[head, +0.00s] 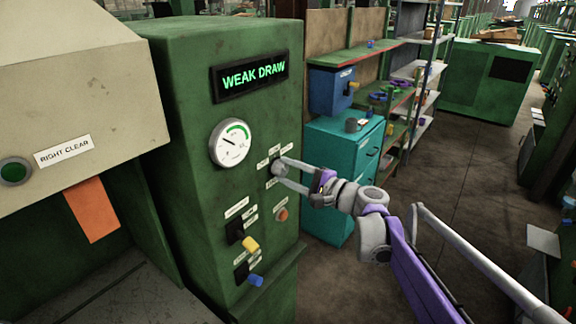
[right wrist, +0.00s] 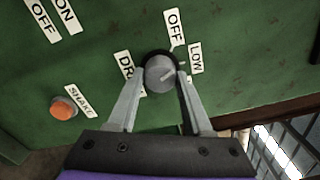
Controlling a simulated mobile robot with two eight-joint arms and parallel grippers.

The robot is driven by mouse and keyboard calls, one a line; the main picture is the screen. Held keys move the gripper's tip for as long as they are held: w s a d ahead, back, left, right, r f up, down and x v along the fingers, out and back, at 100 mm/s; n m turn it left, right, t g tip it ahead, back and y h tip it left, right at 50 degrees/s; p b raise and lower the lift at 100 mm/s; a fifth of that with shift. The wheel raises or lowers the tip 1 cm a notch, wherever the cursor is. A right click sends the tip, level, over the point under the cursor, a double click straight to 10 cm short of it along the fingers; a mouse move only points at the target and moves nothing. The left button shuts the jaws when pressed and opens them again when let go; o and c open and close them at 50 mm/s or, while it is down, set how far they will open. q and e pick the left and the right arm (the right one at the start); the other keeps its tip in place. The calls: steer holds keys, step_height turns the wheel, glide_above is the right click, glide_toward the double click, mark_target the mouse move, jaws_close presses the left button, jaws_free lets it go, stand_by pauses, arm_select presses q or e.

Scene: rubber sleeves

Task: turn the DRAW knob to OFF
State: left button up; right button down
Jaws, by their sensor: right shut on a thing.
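The DRAW knob (right wrist: 158,75) is a round grey knob on a dark ring, set in the green cabinet face. My right gripper (right wrist: 157,80) is shut on it, one finger on each side. A light pointer line on the knob slants up and right, between the OFF label (right wrist: 174,24) and the LOW label (right wrist: 196,57); I cannot tell which it is nearer. The DRAW label (right wrist: 125,65) is partly hidden by a finger. In the head view my right gripper (head: 277,171) reaches the knob from the right. My left gripper is not in view.
The display (head: 249,77) above reads WEAK DRAW. A round gauge (head: 230,143) is left of the knob. An orange SHAKE button (head: 281,214), a yellow-tipped switch (head: 249,243) and a blue-tipped switch (head: 254,280) are below. A teal cabinet (head: 335,165) stands behind my arm.

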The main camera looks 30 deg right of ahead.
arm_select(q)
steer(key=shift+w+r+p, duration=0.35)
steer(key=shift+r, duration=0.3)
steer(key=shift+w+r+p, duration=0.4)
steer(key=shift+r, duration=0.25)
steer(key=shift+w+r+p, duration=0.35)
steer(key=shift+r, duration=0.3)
arm_select(e)
steer(key=shift+r+n, duration=0.1)
steer(key=shift+n, duration=2)
steer(key=shift+c, duration=1.6)
jaws_free()
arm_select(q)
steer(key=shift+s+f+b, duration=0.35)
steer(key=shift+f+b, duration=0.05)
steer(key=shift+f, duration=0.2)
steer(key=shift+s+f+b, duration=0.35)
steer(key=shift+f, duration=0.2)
arm_select(e)
steer(key=v, duration=1)
steer(key=shift+s+d, duration=0.2)
steer(key=shift+s, duration=0.15)
